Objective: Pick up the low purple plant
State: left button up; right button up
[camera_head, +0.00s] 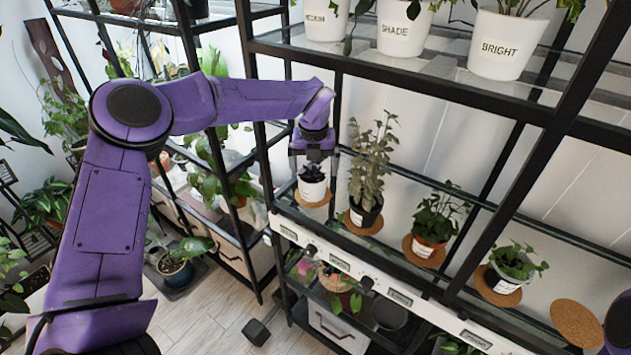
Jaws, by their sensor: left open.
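The low purple plant (312,172) has dark leaves and stands upright in a small white pot (312,189) with a label. The pot rests on a round cork mat (313,201) at the left end of the middle shelf. My left gripper (314,172) reaches down over the plant. Its fingers are apart, one at each side of the plant and the top of the pot. I cannot tell whether they touch the pot. My right gripper is not in view.
A taller plant (370,170) in a dark pot stands close to the right. Further right are more potted plants (432,228) and an empty cork mat (576,322). The upper shelf (420,72) holds large white pots. A black post (262,150) rises just left of my left gripper.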

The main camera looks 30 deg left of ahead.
aim_at(313, 178)
pick_arm(q)
jog(key=f, duration=0.3)
jog(key=shift+w+a+f+p, duration=0.25)
jog(key=shift+a+f+p, duration=0.15)
jog(key=shift+d, duration=0.15)
jog(key=c, duration=0.4)
jog(key=shift+r, duration=0.1)
jog(key=c, duration=0.6)
